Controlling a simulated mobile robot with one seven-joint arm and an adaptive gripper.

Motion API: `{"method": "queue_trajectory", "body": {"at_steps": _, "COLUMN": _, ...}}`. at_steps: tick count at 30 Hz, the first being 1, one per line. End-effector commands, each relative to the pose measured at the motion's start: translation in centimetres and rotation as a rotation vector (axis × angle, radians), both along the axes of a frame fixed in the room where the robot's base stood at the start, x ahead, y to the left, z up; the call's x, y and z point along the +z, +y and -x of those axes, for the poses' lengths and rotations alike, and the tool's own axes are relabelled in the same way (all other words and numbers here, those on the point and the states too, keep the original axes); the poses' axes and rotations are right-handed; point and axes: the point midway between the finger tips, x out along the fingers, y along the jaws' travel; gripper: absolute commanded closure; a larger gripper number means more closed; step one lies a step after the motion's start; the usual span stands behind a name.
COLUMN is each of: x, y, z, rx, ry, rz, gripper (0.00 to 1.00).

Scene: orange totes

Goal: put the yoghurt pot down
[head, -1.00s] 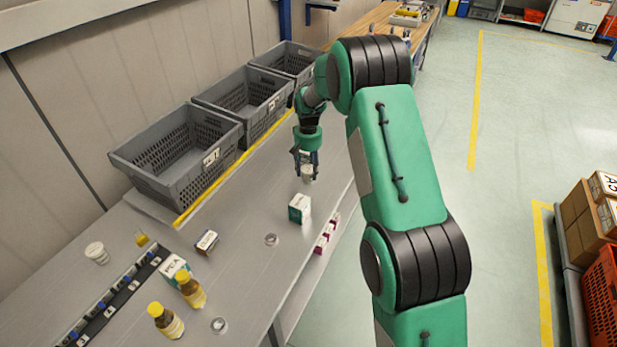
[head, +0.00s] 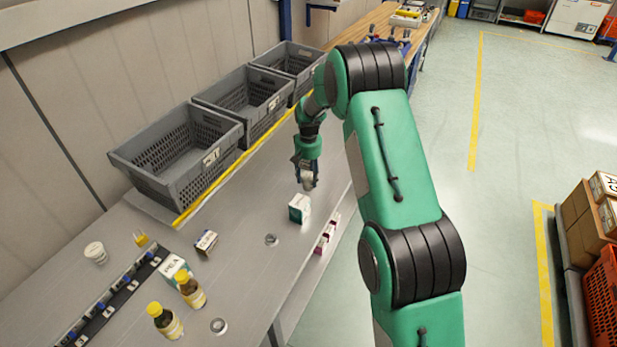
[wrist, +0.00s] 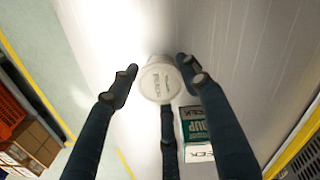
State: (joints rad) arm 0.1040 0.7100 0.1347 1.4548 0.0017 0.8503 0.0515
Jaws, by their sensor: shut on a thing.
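The white yoghurt pot (head: 308,183) is between the fingers of my gripper (head: 306,176), upright or nearly so, low over the grey bench. In the wrist view the pot (wrist: 160,82) shows its printed round lid, with the dark fingers (wrist: 160,88) shut around it. I cannot tell whether its base touches the bench. A green and white carton (head: 299,208) stands close in front of it; the carton also shows in the wrist view (wrist: 196,130).
Grey crates (head: 180,160) line the back of the bench behind a yellow strip. A metal disc (head: 271,240), a small box (head: 206,242), yellow-capped bottles (head: 190,291) and another white pot (head: 96,252) stand nearer. Bench around the disc is bare.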

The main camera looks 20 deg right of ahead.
Motion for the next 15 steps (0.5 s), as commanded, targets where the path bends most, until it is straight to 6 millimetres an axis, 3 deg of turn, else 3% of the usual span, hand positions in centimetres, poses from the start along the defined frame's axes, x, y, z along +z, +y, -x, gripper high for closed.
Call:
{"method": "queue_trajectory", "body": {"at_steps": 2, "x": -0.21, "y": 0.00, "z": -0.01, "rx": 0.000, "ry": 0.000, "rz": 0.000, "gripper": 0.84}}
{"method": "queue_trajectory", "body": {"at_steps": 3, "x": -0.19, "y": 0.00, "z": 0.00, "rx": 0.000, "ry": 0.000, "rz": 0.000, "gripper": 0.46}}
{"method": "queue_trajectory", "body": {"at_steps": 5, "x": -0.19, "y": 0.00, "z": 0.01, "rx": 0.000, "ry": 0.000, "rz": 0.000, "gripper": 0.35}}
{"method": "queue_trajectory", "body": {"at_steps": 15, "x": -0.09, "y": 0.00, "z": 0.01, "rx": 0.000, "ry": 0.000, "rz": 0.000, "gripper": 0.35}}
